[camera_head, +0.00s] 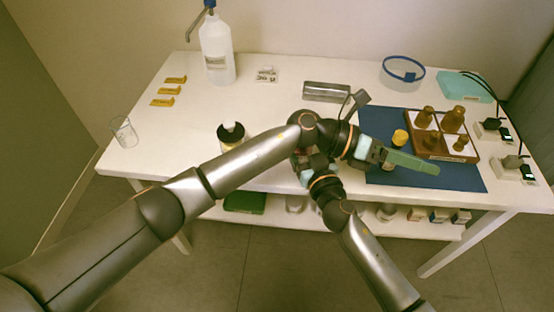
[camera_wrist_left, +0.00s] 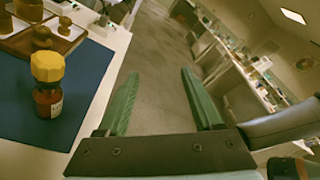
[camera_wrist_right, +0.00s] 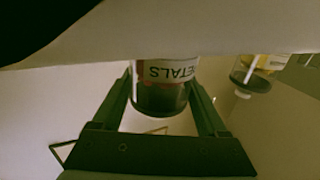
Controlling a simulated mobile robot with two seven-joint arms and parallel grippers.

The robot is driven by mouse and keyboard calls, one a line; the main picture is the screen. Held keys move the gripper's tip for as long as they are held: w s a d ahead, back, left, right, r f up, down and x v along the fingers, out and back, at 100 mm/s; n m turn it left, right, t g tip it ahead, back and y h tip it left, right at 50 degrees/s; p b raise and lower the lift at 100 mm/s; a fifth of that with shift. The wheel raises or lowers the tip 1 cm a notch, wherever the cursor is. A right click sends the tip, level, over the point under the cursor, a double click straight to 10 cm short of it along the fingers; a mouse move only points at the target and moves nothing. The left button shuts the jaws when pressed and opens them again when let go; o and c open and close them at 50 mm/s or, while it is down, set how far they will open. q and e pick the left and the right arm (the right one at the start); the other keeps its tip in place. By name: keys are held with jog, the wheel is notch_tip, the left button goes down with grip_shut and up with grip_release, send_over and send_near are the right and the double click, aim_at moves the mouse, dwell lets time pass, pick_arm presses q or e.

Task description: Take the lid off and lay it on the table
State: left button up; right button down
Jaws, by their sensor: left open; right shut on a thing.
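A small amber bottle with a yellow lid (camera_wrist_left: 48,68) stands upright on the blue mat (camera_wrist_left: 85,78) in the left wrist view. Its yellow lid also shows in the head view (camera_head: 400,137). My left gripper (camera_head: 412,163) is open and empty above the mat, to the right of that bottle; its fingers (camera_wrist_left: 160,73) are apart with nothing between them. My right gripper (camera_wrist_right: 160,80) is shut on a labelled jar (camera_wrist_right: 165,98), whose label ends in "ETALS" and appears upside down. The jar's top is hidden. In the head view my arms hide most of the right gripper.
A wooden tray (camera_head: 440,152) with several brown bottles sits on the mat's far right. A black-topped jar (camera_head: 230,135) stands left of my grippers. A metal block (camera_head: 326,91), blue-rimmed bowl (camera_head: 402,73) and pump bottle (camera_head: 216,50) stand behind. The table's left part is mostly free.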

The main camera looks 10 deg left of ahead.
pick_arm(q)
jog(key=w+a+r+n+t+h, duration=0.15)
jog(key=a+n+t, duration=0.25)
jog(key=n+t, duration=0.5)
jog(key=w+a+r+n+t+h, duration=0.1)
jog(key=a+r+n+t+h, duration=0.25)
jog(key=n, duration=0.85)
jog(key=a+f+n+t+y, duration=0.3)
jog(key=a+f+n+y, duration=0.3)
jog(key=a+n, duration=0.4)
jog(key=a+f+n+t+y, duration=0.35)
jog(key=a+n+y, duration=0.45)
jog(key=n, duration=0.4)
jog(key=shift+g, duration=0.5)
jog(key=x, duration=1.1)
jog(key=shift+d+f, duration=0.2)
jog(key=shift+f, duration=0.1)
jog(key=shift+c, duration=0.4)
grip_shut()
jog(key=shift+r, duration=0.2)
